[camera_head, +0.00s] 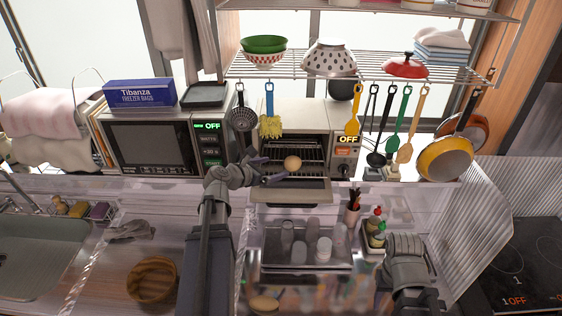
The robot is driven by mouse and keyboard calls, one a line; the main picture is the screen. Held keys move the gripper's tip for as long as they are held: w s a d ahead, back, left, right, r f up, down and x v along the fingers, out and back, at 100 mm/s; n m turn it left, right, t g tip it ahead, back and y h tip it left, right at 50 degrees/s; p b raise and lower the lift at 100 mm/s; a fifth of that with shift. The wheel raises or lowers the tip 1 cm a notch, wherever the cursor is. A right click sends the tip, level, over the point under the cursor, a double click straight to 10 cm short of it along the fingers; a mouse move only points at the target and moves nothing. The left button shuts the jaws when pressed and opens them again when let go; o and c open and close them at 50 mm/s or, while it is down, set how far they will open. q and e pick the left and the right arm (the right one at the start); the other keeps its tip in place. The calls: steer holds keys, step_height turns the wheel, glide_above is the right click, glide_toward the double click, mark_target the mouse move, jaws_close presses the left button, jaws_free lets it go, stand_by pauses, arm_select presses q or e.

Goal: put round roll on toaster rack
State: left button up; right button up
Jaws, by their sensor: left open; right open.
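The round roll (292,162) is a small tan ball at the mouth of the toaster oven (290,117), in front of or on the toaster rack (283,148); I cannot tell which. The toaster door (292,192) is folded down open. My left gripper (274,169) is open just left of the roll, its dark fingers spread; whether they touch it is unclear. My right gripper (425,300) is low at the right, far from the toaster, with its fingertips hard to make out.
A microwave (152,146) stands left of the toaster. Utensils and pans hang from the wire shelf (300,66) above. Below the door is a tray of glasses (268,262). A wooden bowl (152,278) sits lower left, and a stove (520,262) is at the right.

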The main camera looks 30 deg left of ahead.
arm_select(q)
steer(key=shift+v, duration=0.9)
steer(key=s+d+f+m+g+h, duration=0.1)
steer(key=s+d+f+m+g, duration=0.15)
steer(key=d+m, duration=0.4)
steer(key=s+d+f+m+g, duration=0.1)
steer(key=d+f+m+g, duration=0.3)
steer(key=d, duration=0.4)
steer(key=s+d+f+m+g+h, duration=0.1)
steer(key=d+f+m+g, duration=0.15)
steer(key=d+m, duration=0.5)
steer(key=s+d+f+m+g+y, duration=0.2)
steer(key=s+d+m, duration=0.3)
steer(key=m, duration=0.3)
steer(key=s+d+f+m+g+y, duration=0.2)
steer(key=s+d+m+y, duration=0.2)
steer(key=s+m, duration=0.4)
steer(key=shift+s+d+f+m+g+y, duration=0.3)
steer(key=shift+d+m, duration=0.2)
steer(key=shift+m, duration=0.3)
